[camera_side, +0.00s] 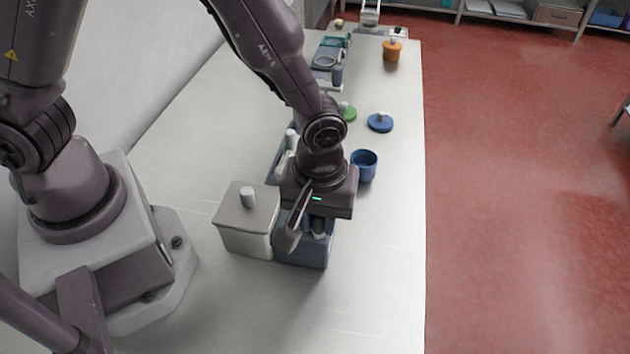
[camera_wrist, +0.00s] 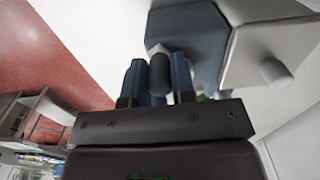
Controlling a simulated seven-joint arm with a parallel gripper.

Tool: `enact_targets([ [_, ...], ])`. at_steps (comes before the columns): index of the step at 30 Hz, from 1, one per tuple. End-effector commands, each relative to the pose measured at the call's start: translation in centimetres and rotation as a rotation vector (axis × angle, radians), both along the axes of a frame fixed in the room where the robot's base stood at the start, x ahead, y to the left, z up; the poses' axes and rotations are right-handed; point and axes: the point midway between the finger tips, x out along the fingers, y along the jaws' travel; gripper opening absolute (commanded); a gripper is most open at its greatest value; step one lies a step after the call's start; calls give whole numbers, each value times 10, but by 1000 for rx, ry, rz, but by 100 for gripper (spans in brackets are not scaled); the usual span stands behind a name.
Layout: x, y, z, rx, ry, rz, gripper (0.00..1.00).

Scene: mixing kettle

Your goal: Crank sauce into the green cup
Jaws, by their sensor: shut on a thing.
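My gripper (camera_side: 318,228) points down over a blue-grey machine (camera_side: 302,254) on the near part of the counter. In the wrist view my gripper (camera_wrist: 159,80) is shut on a dark upright crank handle (camera_wrist: 160,70), with one blue finger on each side of it. The machine's blue-grey body (camera_wrist: 197,40) is beside the fingers there. No green cup shows clearly; a small green patch (camera_wrist: 201,97) peeks out behind my gripper in the wrist view. A green lid (camera_side: 349,114) with a pale knob lies beyond my arm.
A pale square lidded box (camera_side: 246,238) with a grey knob stands directly left of the machine. A blue cup (camera_side: 364,165) and blue lid (camera_side: 380,123) are beyond it. An orange lidded cup (camera_side: 392,51) stands far back. The near right counter (camera_side: 378,285) is clear.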

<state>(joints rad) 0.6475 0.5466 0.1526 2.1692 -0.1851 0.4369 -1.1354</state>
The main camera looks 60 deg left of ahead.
Motion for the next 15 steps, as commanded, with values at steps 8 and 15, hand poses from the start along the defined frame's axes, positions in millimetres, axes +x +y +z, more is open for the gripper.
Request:
enact_targets([
  [8, -17, 8, 0, -1, 1, -2, 45],
  [15, -17, 9, 0, -1, 1, -2, 47],
])
